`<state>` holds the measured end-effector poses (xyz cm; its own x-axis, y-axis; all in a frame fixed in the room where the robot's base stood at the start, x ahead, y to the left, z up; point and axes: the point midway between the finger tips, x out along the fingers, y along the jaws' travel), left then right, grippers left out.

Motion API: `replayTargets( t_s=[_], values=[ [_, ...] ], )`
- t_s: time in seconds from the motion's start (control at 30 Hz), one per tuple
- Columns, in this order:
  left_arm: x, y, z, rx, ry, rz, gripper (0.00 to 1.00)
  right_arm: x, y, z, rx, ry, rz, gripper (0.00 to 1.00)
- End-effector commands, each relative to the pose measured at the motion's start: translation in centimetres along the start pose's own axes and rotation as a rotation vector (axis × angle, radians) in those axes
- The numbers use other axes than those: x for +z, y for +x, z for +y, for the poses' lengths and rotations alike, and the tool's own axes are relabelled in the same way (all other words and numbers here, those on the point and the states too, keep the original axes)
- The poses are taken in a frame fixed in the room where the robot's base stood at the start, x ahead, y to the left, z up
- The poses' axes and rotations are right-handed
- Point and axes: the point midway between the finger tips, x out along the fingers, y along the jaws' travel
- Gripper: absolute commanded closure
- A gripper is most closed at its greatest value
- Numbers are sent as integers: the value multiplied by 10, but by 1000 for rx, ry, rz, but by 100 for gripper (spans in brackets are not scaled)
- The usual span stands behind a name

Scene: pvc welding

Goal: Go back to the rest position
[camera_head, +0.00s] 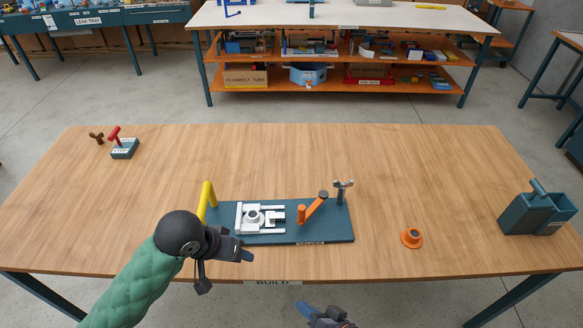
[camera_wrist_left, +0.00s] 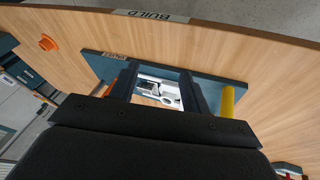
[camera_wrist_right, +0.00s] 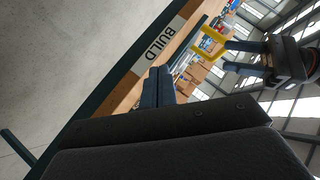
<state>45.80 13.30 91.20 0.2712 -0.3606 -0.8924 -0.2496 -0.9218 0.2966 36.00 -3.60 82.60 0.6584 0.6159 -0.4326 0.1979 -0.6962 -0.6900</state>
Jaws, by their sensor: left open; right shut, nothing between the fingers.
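My left gripper (camera_head: 244,252) is over the table's front edge, in front of the left part of the fixture board (camera_head: 335,226). In the left wrist view its two fingers (camera_wrist_left: 158,92) stand apart with nothing held, and the white clamp (camera_wrist_left: 158,88) shows between them. My right gripper (camera_head: 326,316) is at the bottom edge of the head view, in front of the table and partly cut off. In the right wrist view its fingers (camera_wrist_right: 158,86) are together and empty. The left gripper also shows in the right wrist view (camera_wrist_right: 232,57).
The board carries a yellow post (camera_head: 207,197), white clamp and orange lever (camera_head: 312,209). An orange ring piece (camera_head: 411,238) and a dark teal bin (camera_head: 538,213) are to the right. A small block with a red handle (camera_head: 124,149) is far left. The middle back of the table is clear.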

Motion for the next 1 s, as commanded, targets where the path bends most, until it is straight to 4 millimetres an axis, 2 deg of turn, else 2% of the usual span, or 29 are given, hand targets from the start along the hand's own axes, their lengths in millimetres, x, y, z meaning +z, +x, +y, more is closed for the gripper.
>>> replayTargets(
  t_s=[0.27, 0.6, 1.0],
  values=[
    [34, 27, -14, -59, 8, 56, 53, -4, -16, 50, 209, -198, -182, 100],
    [94, 48, -51, -206, 9, 44, 53, -15, -57, 110, 488, -340, -391, 100],
    [143, 53, -75, -309, 15, -12, 53, -26, -91, 140, 657, -376, -505, 100]
  ],
)
